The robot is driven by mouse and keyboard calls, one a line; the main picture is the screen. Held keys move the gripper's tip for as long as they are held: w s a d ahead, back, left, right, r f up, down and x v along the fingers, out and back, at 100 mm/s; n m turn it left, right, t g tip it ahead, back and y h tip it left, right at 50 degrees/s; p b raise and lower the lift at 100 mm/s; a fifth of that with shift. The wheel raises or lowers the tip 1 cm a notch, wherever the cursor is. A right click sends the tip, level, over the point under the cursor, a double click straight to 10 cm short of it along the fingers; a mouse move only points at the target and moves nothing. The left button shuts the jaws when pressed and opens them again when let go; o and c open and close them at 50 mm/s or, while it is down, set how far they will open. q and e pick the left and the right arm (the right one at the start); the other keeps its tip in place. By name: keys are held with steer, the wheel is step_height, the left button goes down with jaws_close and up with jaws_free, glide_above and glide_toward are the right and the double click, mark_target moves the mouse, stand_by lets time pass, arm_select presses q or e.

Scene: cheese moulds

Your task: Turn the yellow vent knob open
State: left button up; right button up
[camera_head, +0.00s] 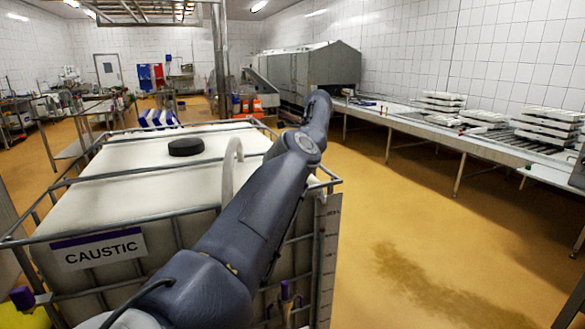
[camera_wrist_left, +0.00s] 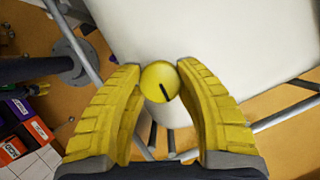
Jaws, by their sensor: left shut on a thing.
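The yellow vent knob (camera_wrist_left: 157,79) is a small round yellow piece with a dark line on its lower right face, in the middle of the left wrist view. My left gripper (camera_wrist_left: 159,66) has two ribbed yellow fingers, one on each side of the knob, and is shut on it. A white surface lies behind the knob. In the head view my arm reaches up over the white tank (camera_head: 120,190) labelled CAUSTIC, and neither the left gripper nor the knob can be made out there. My right gripper is not in view.
Metal cage bars surround the tank, which has a black cap (camera_head: 186,147) and a pale curved handle or pipe (camera_head: 231,165) on top. A long conveyor table (camera_head: 440,125) with stacked white moulds (camera_head: 548,128) stands at right. The yellow floor (camera_head: 420,220) between them is clear.

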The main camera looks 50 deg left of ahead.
arm_select(q)
steer(key=shift+s+f, duration=0.1)
stand_by(0.4)
steer(key=o, duration=1)
steer(key=shift+s+a, duration=0.1)
steer(key=shift+s, duration=0.05)
steer(key=shift+o, duration=1.2)
steer(key=shift+m, duration=0.3)
